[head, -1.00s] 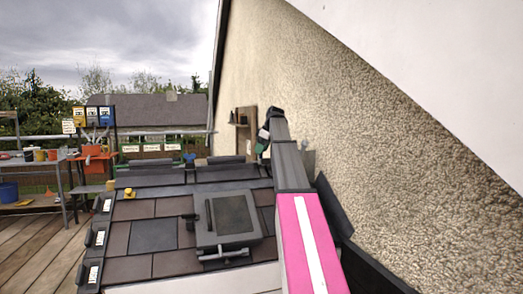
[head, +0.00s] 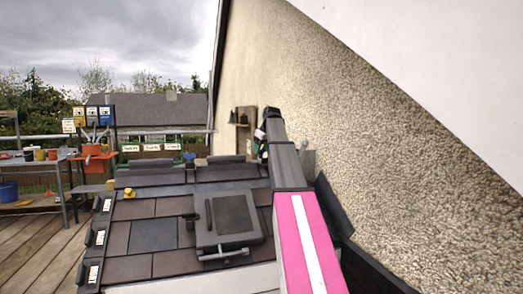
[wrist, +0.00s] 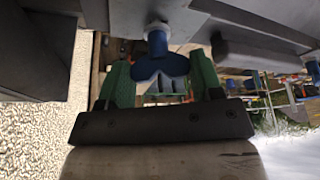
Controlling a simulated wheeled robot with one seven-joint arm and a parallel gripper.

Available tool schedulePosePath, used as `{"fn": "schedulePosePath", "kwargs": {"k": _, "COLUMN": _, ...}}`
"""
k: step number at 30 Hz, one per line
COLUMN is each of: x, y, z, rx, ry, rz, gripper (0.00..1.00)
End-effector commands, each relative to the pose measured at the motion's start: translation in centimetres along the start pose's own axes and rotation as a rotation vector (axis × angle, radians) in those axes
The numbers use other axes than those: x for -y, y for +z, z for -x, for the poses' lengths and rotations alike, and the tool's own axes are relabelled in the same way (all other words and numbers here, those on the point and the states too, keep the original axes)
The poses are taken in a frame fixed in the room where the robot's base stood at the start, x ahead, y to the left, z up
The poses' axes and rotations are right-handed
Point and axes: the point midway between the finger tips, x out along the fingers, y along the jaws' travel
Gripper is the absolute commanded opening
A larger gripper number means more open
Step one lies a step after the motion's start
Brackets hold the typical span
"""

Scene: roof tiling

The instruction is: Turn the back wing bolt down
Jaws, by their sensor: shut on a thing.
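A blue wing bolt (wrist: 160,68) shows in the wrist view, its shaft running up into a pale collar under a dark grey part. My gripper (wrist: 161,75) has its green fingers on both sides of the wings and is shut on them. In the head view my gripper (head: 264,152) is small and mostly hidden behind my arm at the far right end of the roof. The held bolt is hidden there. Another blue piece (head: 189,157) stands at the ridge, left of my gripper.
The tiled roof (head: 140,208) carries a grey hatch (head: 233,222) with a handle at its lower edge. A rough rendered wall (head: 370,130) rises close on the right. A workbench (head: 35,162) and an orange bucket (head: 92,150) stand at left over a wooden deck.

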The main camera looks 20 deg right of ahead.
Motion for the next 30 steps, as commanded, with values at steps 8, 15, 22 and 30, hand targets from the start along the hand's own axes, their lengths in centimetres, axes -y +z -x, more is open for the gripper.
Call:
{"fn": "schedulePosePath", "kwargs": {"k": 8, "x": 0.12, "y": -0.21, "z": 0.25, "rx": -0.007, "ry": 0.101, "rz": -0.241, "gripper": 0.36}}
{"fn": "schedulePosePath", "kwargs": {"k": 15, "x": 0.16, "y": -0.32, "z": 0.25, "rx": -0.007, "ry": 0.187, "rz": -0.448, "gripper": 0.36}}
{"fn": "schedulePosePath", "kwargs": {"k": 22, "x": 0.13, "y": -0.38, "z": 0.26, "rx": -0.008, "ry": 0.259, "rz": -0.621, "gripper": 0.36}}
{"fn": "schedulePosePath", "kwargs": {"k": 30, "x": 0.16, "y": -0.44, "z": 0.25, "rx": -0.008, "ry": 0.315, "rz": -0.757, "gripper": 0.36}}
